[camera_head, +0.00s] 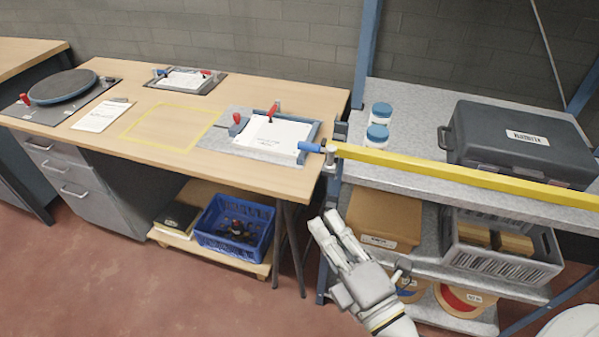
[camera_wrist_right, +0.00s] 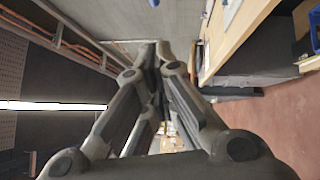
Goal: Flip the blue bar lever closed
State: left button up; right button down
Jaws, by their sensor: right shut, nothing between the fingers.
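A blue lever handle (camera_head: 311,147) sticks out to the left from a metal pivot at the left end of a yellow bar (camera_head: 450,172). The bar runs across the front of the grey shelf, and the handle lies roughly in line with it, over the wooden table's right edge. My right gripper (camera_head: 325,222) is shut and empty, below the handle and in front of the shelf's left post. It is apart from the handle. In the right wrist view its fingers (camera_wrist_right: 162,50) are together with nothing between them. My left gripper is not in view.
A clamp fixture with a white block (camera_head: 272,139) sits on the table near the handle. A blue crate (camera_head: 235,228) stands below the table. Open floor lies in front.

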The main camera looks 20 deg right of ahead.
dwell(0.3)
jog(key=d+p+x, duration=0.2)
jog(key=p+x, duration=0.6)
jog(key=x, duration=0.5)
jog(key=shift+w+d, duration=0.2)
jog(key=shift+d, duration=0.25)
jog(key=shift+w+d+r+h, duration=0.1)
jog(key=shift+d+r+h, duration=0.05)
jog(key=shift+h, duration=0.15)
